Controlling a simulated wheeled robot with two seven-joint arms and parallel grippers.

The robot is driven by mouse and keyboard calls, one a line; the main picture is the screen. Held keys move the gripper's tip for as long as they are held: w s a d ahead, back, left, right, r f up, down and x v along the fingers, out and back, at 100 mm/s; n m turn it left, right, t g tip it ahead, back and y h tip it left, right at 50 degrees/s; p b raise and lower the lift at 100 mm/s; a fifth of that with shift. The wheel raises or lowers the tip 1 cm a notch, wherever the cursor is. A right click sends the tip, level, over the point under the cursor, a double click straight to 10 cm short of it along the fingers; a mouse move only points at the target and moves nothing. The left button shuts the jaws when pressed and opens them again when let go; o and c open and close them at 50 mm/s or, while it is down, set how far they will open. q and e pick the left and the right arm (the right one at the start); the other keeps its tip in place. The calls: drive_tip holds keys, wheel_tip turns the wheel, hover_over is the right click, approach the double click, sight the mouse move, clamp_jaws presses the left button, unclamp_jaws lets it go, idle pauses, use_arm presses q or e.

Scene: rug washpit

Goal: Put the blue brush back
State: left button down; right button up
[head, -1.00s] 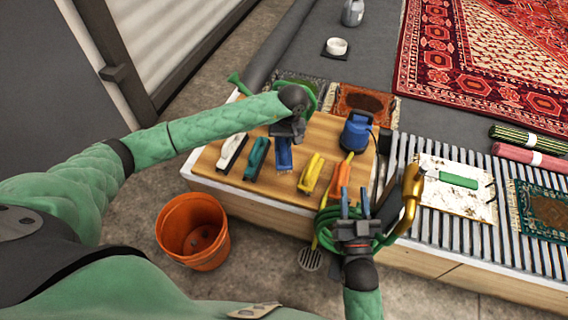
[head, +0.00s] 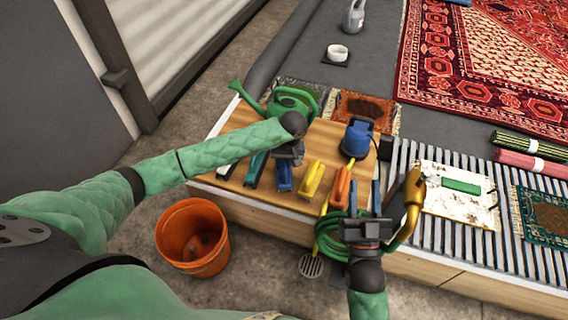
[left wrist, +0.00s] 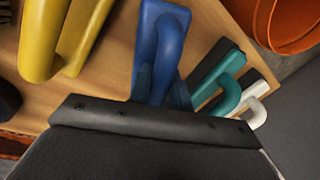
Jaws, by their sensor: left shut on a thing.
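The blue brush (head: 284,179) is in the row on the wooden board (head: 300,208), between the teal brush (head: 256,169) and the yellow brush (head: 313,180). My left gripper (head: 287,160) is over it and shut on its handle, which also shows in the left wrist view (left wrist: 160,45). I cannot tell whether the brush rests on the board or hangs just above it. My right gripper (head: 363,202) is open and empty, its fingers apart, in front of the green hose coil (head: 335,238).
An orange brush (head: 340,186) stands right of the yellow one; a white brush (left wrist: 256,112) is beyond the teal one. A blue pump (head: 357,138) and a green watering can (head: 291,99) are at the back. An orange bucket (head: 193,237) is on the floor.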

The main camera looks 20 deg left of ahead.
drive_tip(key=shift+s+r, duration=0.1)
use_arm(q)
drive_tip(key=shift+f, duration=0.1)
use_arm(e)
drive_tip(key=shift+s+r, duration=0.15)
drive_tip(key=shift+r, duration=0.3)
drive_tip(key=shift+r+t, duration=0.1)
drive_tip(key=shift+t, duration=0.2)
use_arm(q)
drive_tip(key=c, duration=1.3)
unclamp_jaws()
use_arm(e)
drive_tip(key=shift+d+r, duration=0.1)
drive_tip(key=shift+r, duration=0.2)
drive_tip(key=shift+f, duration=0.15)
use_arm(q)
drive_tip(key=r, duration=0.5)
drive_tip(key=d+r, duration=0.1)
drive_tip(key=r, duration=0.1)
drive_tip(key=shift+w+r+p, duration=0.15)
drive_tip(key=shift+r+p, duration=0.15)
use_arm(e)
drive_tip(key=f+g, duration=0.1)
drive_tip(key=f, duration=0.2)
drive_tip(key=w+f+g, duration=0.1)
drive_tip(key=f, duration=0.2)
drive_tip(key=a+f+g, duration=0.1)
drive_tip(key=f, duration=0.1)
drive_tip(key=shift+w+f, duration=0.2)
drive_tip(key=shift+f, duration=0.2)
